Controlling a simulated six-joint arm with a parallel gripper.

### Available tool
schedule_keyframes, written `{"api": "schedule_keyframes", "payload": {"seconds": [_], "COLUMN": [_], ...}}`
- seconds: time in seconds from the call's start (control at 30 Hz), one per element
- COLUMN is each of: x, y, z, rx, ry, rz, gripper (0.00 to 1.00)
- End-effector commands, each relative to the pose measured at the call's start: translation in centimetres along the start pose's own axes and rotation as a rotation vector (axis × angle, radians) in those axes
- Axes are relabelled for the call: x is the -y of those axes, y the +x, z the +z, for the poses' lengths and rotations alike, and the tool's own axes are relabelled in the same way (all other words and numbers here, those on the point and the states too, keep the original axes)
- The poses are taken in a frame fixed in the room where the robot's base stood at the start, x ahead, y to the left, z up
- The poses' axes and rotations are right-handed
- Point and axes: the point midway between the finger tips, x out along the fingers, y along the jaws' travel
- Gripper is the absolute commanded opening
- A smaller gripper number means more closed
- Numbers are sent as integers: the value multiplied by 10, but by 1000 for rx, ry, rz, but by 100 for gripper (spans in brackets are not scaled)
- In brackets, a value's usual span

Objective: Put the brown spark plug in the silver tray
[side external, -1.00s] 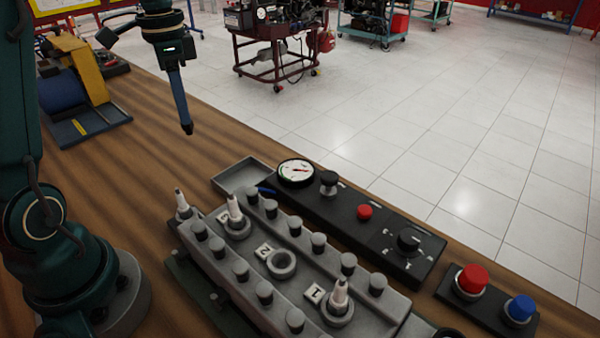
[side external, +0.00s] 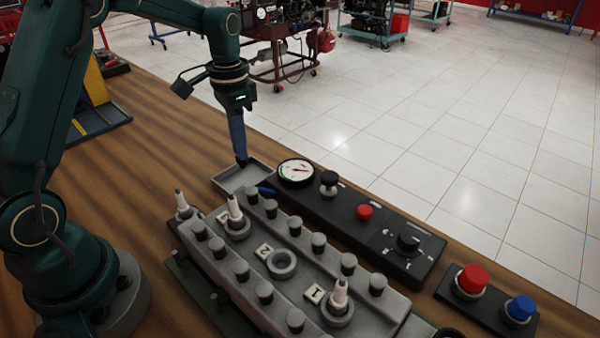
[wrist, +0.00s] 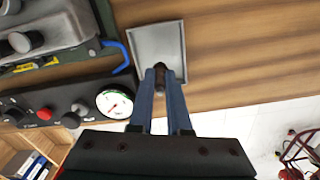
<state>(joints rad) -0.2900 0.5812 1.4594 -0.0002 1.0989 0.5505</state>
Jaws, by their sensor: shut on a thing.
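My gripper (side external: 240,158) is above the silver tray (side external: 228,181), its blue fingers pointing down. In the wrist view my gripper (wrist: 160,84) is shut on the brown spark plug (wrist: 160,75), a small dark brown piece between the fingertips. The silver tray (wrist: 157,40) lies just beyond the fingertips in that view, and the plug's end overlaps its near part. In the side view the plug is mostly hidden or too dark at the fingertips to make out. I cannot tell whether it touches the tray floor.
A control panel with a gauge (side external: 297,171) stands close to the tray's right. The engine block (side external: 290,262) with white plugs and several dark posts is in front. A blue hose (side external: 266,190) lies near the tray. Bare wooden table (side external: 150,150) is to the left.

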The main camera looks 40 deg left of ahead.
Motion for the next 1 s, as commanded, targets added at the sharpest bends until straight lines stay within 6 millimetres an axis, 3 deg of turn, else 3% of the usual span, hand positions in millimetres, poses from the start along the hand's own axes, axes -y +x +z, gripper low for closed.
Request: {"api": "schedule_keyframes", "payload": {"seconds": [0.23,0.67,0.7,0.73,1.0], "x": [0,0,0,0,0], "y": [33,39,39,39,38], "z": [1,1,1,1,1], "rx": [4,2,1,1,1], "ry": [0,1,1,1,1], "rz": [3,1,1,1,1], "gripper": [0,0,31,42,46]}}
